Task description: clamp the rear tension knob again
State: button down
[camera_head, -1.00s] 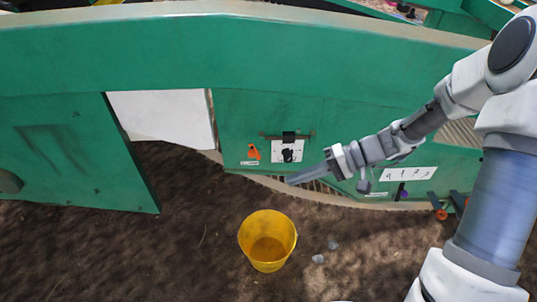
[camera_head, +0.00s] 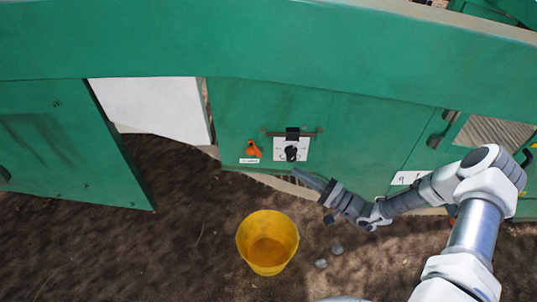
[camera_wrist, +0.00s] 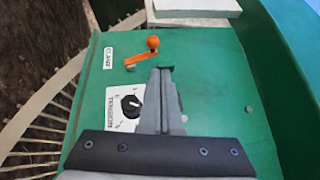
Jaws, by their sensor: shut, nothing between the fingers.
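The black tension knob (camera_head: 291,154) sits on a white dial plate on the green panel. In the wrist view the knob (camera_wrist: 131,104) shows left of the fingers, its plate partly covered by my gripper. An orange clamp lever (camera_head: 254,150) is mounted left of the dial, above a small white label. In the wrist view the lever (camera_wrist: 140,58) has a round orange ball end, beside the label CLAMP (camera_wrist: 108,57). My gripper (camera_head: 296,173) is shut and empty, just below the dial in the head view. In the wrist view its fingertips (camera_wrist: 160,70) point near the lever's ball; contact cannot be told.
A yellow bucket (camera_head: 267,242) stands on the brown soil below, with small grey lumps (camera_head: 330,257) beside it. A dark bar with a black block (camera_head: 292,133) is above the dial. A white panel (camera_head: 150,108) and open gap lie to the left.

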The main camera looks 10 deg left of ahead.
jog(key=shift+w+d+f+m+t, duration=0.15)
jog(key=shift+w+f+m+t, duration=0.35)
jog(key=shift+f, duration=0.25)
jog(key=shift+w+d+f+m+t, duration=0.1)
jog(key=shift+w+f+m+t, duration=0.35)
jog(key=shift+f, duration=0.25)
jog(key=shift+s, duration=0.1)
jog(key=s+a+b+x, duration=0.1)
jog(key=s+b+x, duration=0.1)
jog(key=x, duration=1)
jog(key=shift+a+r+b, duration=0.2)
jog(key=shift+a+b, duration=0.25)
jog(key=shift+a+r+n+h+p, duration=0.1)
jog(key=shift+r+n+h+p, duration=0.15)
jog(key=shift+p, duration=0.4)
